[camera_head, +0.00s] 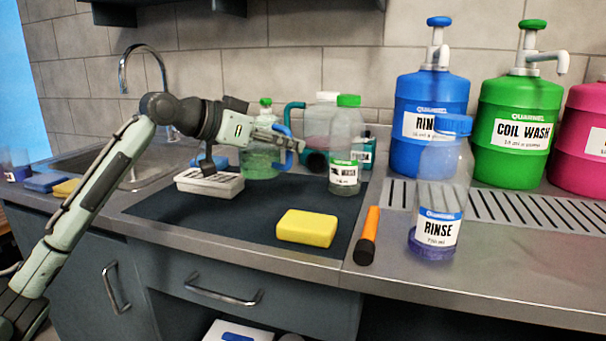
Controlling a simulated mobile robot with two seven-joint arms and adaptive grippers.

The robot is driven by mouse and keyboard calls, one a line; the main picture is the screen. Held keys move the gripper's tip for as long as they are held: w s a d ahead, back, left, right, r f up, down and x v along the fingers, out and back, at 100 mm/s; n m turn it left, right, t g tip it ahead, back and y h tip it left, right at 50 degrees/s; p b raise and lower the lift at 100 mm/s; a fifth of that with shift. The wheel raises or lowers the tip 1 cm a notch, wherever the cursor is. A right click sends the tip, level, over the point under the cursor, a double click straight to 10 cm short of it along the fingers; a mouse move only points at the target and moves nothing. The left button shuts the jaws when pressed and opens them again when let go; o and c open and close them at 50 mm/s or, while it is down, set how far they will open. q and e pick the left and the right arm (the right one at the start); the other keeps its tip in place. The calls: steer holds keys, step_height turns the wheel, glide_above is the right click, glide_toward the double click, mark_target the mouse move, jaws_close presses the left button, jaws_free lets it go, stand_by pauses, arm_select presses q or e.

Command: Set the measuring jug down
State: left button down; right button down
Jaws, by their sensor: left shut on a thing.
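The jug looks about upright. My right gripper is not in view.
A dark mat (160,208) has bare room at its front left.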

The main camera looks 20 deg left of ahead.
arm_select(q)
steer(key=d+f, duration=0.2)
steer(key=f, duration=0.1)
steer(key=d+f, duration=0.1)
steer(key=f, duration=0.1)
steer(key=shift+w+f, duration=0.15)
steer(key=shift+w, duration=0.2)
steer(key=shift+f, duration=0.35)
steer(key=c, duration=1.6)
jaws_free()
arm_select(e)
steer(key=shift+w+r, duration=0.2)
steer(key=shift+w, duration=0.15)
